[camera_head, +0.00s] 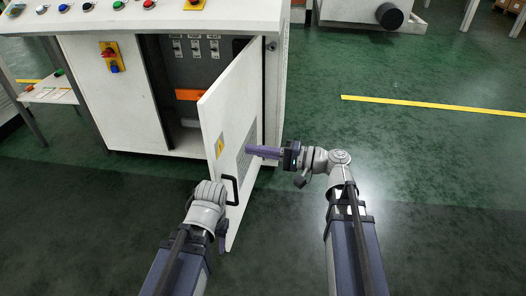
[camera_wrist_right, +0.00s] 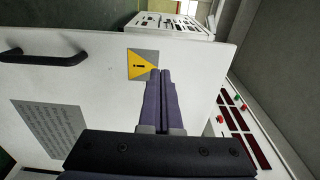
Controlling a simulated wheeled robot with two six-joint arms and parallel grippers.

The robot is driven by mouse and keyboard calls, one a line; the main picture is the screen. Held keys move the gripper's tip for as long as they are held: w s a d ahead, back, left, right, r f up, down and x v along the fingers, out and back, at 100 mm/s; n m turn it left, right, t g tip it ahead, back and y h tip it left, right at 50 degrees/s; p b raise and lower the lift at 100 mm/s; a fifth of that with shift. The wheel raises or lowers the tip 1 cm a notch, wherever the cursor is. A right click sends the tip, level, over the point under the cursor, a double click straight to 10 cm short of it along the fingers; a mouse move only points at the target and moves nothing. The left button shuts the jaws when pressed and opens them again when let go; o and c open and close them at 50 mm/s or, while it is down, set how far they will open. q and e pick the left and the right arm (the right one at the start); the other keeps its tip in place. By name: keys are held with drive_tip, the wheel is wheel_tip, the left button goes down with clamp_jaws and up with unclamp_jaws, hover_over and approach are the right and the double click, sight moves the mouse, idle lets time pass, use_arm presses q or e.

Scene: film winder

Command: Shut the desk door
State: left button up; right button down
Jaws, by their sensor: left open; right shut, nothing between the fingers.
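The white desk door (camera_head: 228,125) stands ajar on the front of the white desk (camera_head: 110,95), hinged at its right side. It has a black bar handle (camera_head: 231,190) and a yellow warning sticker (camera_head: 220,145). In the right wrist view the door (camera_wrist_right: 90,85) fills much of the picture, with the handle (camera_wrist_right: 44,58) at left. My right gripper (camera_head: 250,150) is shut and empty, with its tips (camera_wrist_right: 160,72) at the door face by the sticker; contact is unclear. My left gripper (camera_head: 222,236) is open, low by the handle and partly hidden by its own wrist.
Inside the desk are switches and an orange bar (camera_head: 191,95). A red and yellow switch (camera_head: 112,56) is on the desk front. A small side table (camera_head: 50,92) stands at left. The green floor at right is clear, with a yellow line (camera_head: 430,105).

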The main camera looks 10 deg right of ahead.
sight(215, 143)
drive_tip(key=x, duration=0.9)
